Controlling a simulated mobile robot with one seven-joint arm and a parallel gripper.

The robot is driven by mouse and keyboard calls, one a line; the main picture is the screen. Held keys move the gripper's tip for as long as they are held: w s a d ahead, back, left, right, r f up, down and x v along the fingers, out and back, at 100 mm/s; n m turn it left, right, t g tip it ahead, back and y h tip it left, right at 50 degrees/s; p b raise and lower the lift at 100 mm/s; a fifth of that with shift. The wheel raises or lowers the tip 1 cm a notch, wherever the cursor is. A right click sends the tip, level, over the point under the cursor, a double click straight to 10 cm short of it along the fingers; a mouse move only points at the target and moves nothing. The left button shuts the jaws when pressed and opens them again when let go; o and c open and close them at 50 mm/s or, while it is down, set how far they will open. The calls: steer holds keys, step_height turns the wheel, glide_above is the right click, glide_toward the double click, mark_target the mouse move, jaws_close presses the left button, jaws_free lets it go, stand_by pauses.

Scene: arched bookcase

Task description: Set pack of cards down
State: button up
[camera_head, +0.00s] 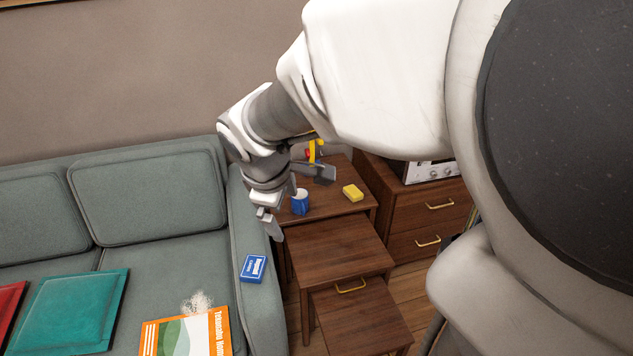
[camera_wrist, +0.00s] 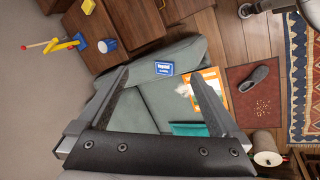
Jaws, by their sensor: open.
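The blue pack of cards (camera_head: 252,268) with a white label lies flat on the right armrest of the grey-green sofa (camera_head: 240,300). In the wrist view the pack (camera_wrist: 164,69) shows beyond and between my fingertips, with nothing held. My gripper (camera_head: 269,222) is open and empty, above the armrest and a little behind the pack in the head view. Its two spread fingers also show in the wrist view (camera_wrist: 158,75).
Stepped wooden tables (camera_head: 335,250) stand right of the sofa, bearing a blue cup (camera_head: 299,205) and a yellow sponge-like block (camera_head: 353,192). A teal cushion (camera_head: 75,310) and an orange-and-white packet (camera_head: 185,335) with spilled white grains lie on the seat.

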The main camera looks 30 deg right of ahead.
steer(key=s+a+r+m+t+y, duration=0.1)
steer(key=s+r+m, duration=0.1)
steer(key=s+m, duration=0.2)
steer(key=s+a+r+m+y, duration=0.2)
steer(key=s+m, duration=0.3)
steer(key=s, duration=0.5)
steer(key=shift+a+r+m+t, duration=0.3)
steer(key=shift+r+t, duration=0.1)
steer(key=shift+r, duration=0.35)
steer(key=shift+s+r, duration=0.1)
